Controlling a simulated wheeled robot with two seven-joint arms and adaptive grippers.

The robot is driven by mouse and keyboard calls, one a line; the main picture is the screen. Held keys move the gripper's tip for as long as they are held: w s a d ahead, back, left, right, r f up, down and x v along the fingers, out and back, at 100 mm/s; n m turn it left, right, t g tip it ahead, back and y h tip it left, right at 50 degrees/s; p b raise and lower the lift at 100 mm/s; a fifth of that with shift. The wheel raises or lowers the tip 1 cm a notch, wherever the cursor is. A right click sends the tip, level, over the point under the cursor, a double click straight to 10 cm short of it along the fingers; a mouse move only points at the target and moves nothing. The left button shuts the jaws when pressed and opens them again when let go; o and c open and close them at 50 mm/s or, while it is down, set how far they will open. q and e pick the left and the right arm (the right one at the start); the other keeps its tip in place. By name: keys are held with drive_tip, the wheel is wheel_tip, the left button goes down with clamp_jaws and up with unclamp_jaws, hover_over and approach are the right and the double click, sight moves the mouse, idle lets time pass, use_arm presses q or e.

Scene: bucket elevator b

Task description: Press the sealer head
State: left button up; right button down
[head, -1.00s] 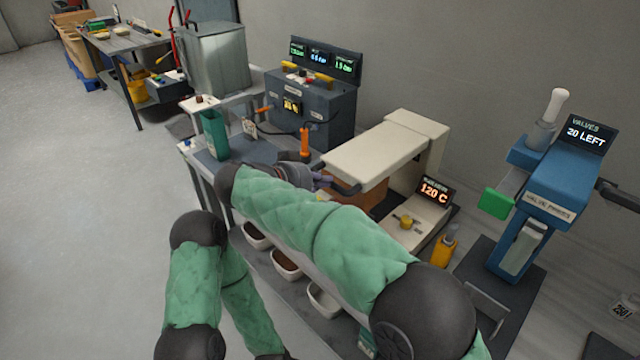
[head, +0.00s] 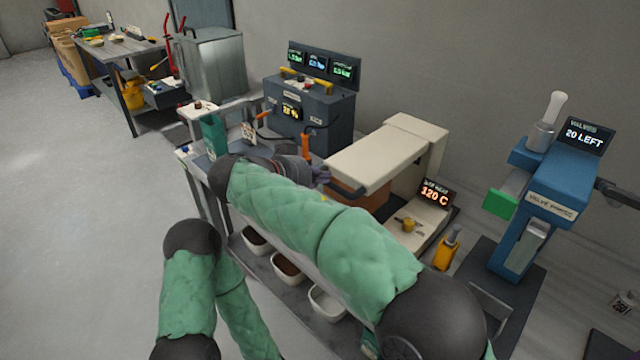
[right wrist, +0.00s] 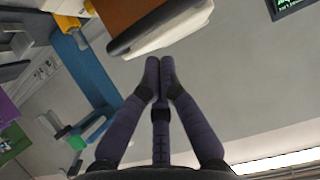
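The heat sealer stands on the bench with a cream sealer head (head: 375,158), which has a dark bar along its front edge. The head is raised above an orange-brown block (head: 358,195), and the cream base carries a yellow knob and a display reading 120 C. My right gripper (head: 322,174) is just left of the head's front end, partly hidden behind my own arm. In the right wrist view its two purple fingers (right wrist: 160,66) meet at the tips with nothing between them. The sealer head (right wrist: 165,36) appears just beyond the tips, apart from them in the picture. My left gripper is out of view.
A blue valve press (head: 545,200) stands to the right, with an orange bottle (head: 447,250) between it and the sealer. A dark control box (head: 310,110) and a green container (head: 214,135) are behind left. Several white bins (head: 325,302) sit below. Open floor lies left.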

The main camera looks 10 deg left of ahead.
use_arm(q)
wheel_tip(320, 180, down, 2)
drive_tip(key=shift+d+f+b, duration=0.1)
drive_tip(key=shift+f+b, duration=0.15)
drive_tip(key=shift+b, duration=0.55)
use_arm(e)
drive_tip(key=s+a+f, duration=0.1)
drive_tip(key=s+a, duration=0.3)
drive_tip(key=s, duration=0.2)
drive_tip(key=shift+s+f, duration=0.1)
